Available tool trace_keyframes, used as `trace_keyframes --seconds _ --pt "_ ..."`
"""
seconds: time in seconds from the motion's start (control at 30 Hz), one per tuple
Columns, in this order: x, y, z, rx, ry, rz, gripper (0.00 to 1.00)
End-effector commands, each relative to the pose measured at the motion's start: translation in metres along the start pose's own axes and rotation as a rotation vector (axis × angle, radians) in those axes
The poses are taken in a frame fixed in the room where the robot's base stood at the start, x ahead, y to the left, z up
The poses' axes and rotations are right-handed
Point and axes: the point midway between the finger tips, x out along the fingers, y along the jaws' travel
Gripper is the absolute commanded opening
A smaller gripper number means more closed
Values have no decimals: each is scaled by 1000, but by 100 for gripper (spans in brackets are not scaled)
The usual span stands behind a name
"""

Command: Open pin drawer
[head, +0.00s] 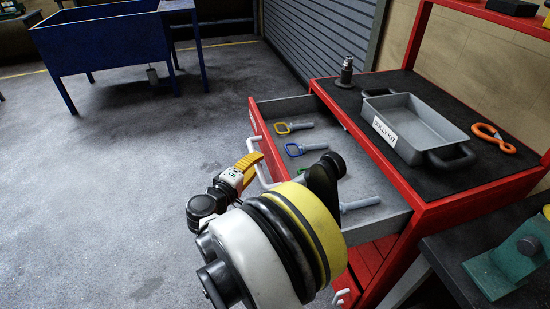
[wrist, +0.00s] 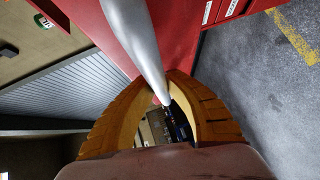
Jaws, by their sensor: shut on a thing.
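The pin drawer (head: 276,107) is pulled out of the red trolley, showing its grey inside. Pins lie in it: one with a yellow ring (head: 283,128), one with a blue ring (head: 294,149), and a green-ringed one partly hidden by my arm. The drawer's pale bar handle (head: 264,173) is on its red front. My gripper (head: 250,163) has its yellow fingers at this handle. In the wrist view, the fingers (wrist: 162,80) are closed around the grey bar handle (wrist: 135,35) in front of the red drawer front. My arm hides part of the drawer.
On the trolley's black top are a grey tray marked DOLLY KIT (head: 430,122), an orange-handled item (head: 493,138) and a small metal fitting (head: 346,72). A blue bin on legs (head: 100,42) stands back left. A dark bench (head: 470,245) is at right. The floor left of the drawer is clear.

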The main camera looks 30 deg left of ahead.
Motion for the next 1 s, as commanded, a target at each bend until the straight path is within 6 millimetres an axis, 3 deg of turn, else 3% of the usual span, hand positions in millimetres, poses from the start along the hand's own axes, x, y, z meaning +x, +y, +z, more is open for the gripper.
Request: trace_keyframes --seconds 0.2,0.67,0.7,0.77,1.0 --pt "-14 -3 -15 -1 2 1 0" --pt "-17 -4 -19 -1 2 2 0" --pt "-17 -4 -19 -1 2 2 19" --pt "-17 -4 -19 -1 2 1 37" --pt "-17 -4 -18 -1 0 1 39"
